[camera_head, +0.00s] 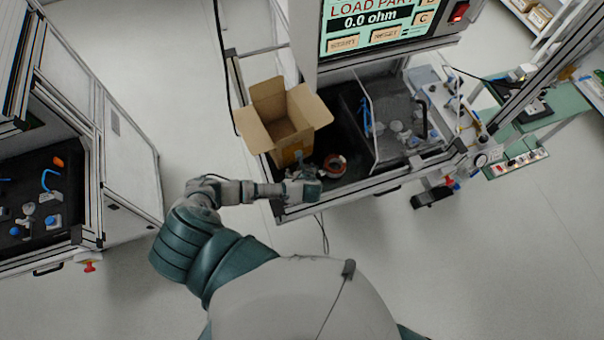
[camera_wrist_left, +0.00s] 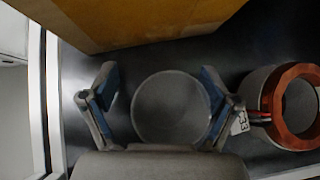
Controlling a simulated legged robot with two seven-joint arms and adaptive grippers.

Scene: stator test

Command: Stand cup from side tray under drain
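A round grey cup (camera_wrist_left: 171,107) shows in the left wrist view, seen from above on a dark tray surface (camera_wrist_left: 215,50). My left gripper (camera_wrist_left: 160,88) has its two blue-padded fingers spread around the cup. The right finger is against or very close to the cup's rim; a gap shows at the left finger. In the head view my left gripper (camera_head: 302,167) is over the front of the bench, and I cannot make out the cup there. I cannot pick out the drain. My right gripper is not in view.
An open cardboard box (camera_head: 283,120) stands just behind the left gripper. A copper-wound stator (camera_head: 335,165) lies to its right, close to the right finger. A clear panel (camera_head: 360,115) stands further right. A screen (camera_head: 375,25) is above the bench.

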